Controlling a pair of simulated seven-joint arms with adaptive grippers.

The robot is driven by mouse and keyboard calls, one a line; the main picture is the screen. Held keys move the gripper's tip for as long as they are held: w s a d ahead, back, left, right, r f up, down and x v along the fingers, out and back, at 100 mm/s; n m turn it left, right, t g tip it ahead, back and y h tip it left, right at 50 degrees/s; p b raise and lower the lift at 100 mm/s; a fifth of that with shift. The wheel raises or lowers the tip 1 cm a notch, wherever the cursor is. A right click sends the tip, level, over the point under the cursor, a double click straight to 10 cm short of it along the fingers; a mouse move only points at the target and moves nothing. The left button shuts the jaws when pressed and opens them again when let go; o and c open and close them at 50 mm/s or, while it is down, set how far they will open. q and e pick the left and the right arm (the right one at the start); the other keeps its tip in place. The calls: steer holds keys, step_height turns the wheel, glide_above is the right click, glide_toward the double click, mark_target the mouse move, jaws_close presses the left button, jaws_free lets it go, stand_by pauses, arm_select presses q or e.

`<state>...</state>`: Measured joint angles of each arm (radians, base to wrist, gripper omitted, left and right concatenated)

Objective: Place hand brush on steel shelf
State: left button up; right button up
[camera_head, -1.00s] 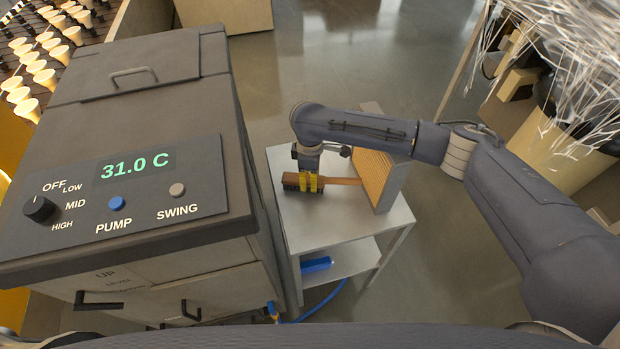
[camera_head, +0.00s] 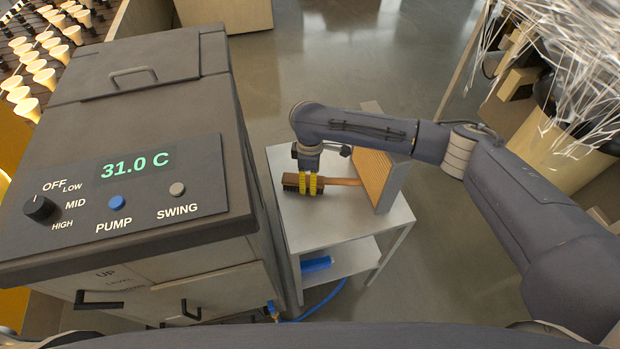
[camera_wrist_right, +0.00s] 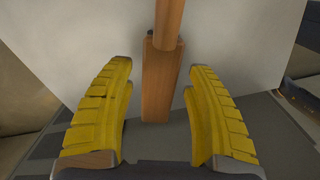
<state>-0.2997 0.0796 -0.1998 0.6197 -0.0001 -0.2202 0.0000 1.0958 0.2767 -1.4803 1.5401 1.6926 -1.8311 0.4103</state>
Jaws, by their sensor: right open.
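The hand brush has a wooden handle (camera_head: 342,182) and a wooden head with dark bristles (camera_head: 290,183). It lies on the top of the grey steel shelf (camera_head: 320,226), its handle pointing right to the ribbed wooden panel. My right gripper (camera_head: 311,184), with yellow fingers, is over the brush head. In the right wrist view the gripper (camera_wrist_right: 158,115) is open, with the brush's wood (camera_wrist_right: 158,85) between its fingers and a gap on each side. My left gripper is not in view.
The ribbed wooden panel (camera_head: 378,176) stands on the right part of the shelf top. A blue object (camera_head: 316,264) lies on the lower shelf. A large control cabinet (camera_head: 150,150) stands close on the left. The front of the shelf top is clear.

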step_height(320, 180, up, 12)
steer(key=shift+f, duration=0.15)
stand_by(0.4)
stand_by(0.3)
